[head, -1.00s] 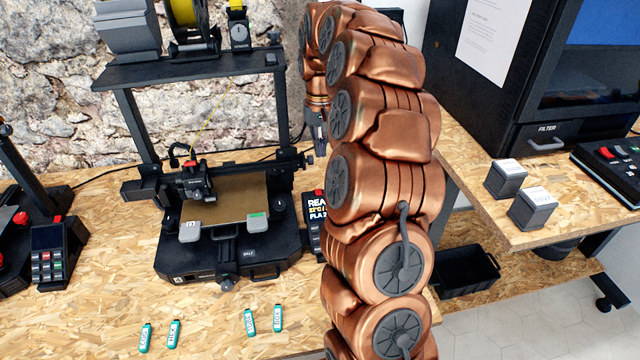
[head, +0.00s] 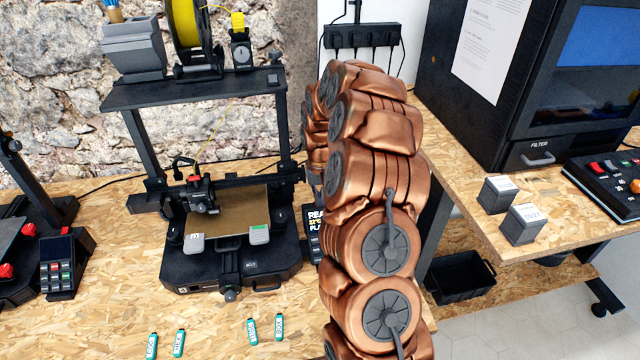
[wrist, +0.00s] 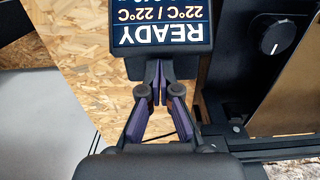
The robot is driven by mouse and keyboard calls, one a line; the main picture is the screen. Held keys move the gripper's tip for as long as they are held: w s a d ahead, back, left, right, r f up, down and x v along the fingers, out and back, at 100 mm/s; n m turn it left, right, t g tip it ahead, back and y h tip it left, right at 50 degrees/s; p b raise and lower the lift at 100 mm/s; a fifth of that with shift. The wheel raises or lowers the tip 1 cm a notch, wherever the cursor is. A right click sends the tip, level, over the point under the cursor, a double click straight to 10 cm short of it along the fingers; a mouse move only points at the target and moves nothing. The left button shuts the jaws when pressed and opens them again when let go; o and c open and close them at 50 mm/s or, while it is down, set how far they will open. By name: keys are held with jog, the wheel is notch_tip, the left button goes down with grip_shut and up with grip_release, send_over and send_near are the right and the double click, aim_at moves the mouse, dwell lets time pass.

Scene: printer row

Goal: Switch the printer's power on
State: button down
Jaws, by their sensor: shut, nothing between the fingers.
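The black printer (head: 236,262) stands on the chipboard bench left of my arm in the head view, with a tall frame and a tan bed. Its screen (head: 314,222) is partly hidden by my arm there. In the wrist view the screen (wrist: 162,22) is lit and upside down, reading READY and 22°C / 22°C. My gripper (wrist: 160,72) is shut and empty, its tips close to the screen's edge in that view; I cannot tell if they touch. In the head view my gripper is hidden behind my arm. I cannot make out a power switch with certainty.
A spool (head: 186,25) sits on the printer's top shelf. A second machine's keypad (head: 62,262) is at the left. Several teal tags lie in front. A power strip (head: 362,36) hangs on the wall. A dark cabinet (head: 480,120) and two small boxes stand at the right.

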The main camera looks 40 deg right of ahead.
jog(key=shift+f, duration=0.45)
jog(key=shift+f, duration=0.1)
jog(key=shift+f+b, duration=0.3)
jog(key=shift+b, duration=0.45)
jog(key=shift+r+t, duration=0.15)
jog(key=shift+t, duration=0.15)
jog(key=shift+w+d+r, duration=0.3)
jog(key=shift+w, duration=0.35)
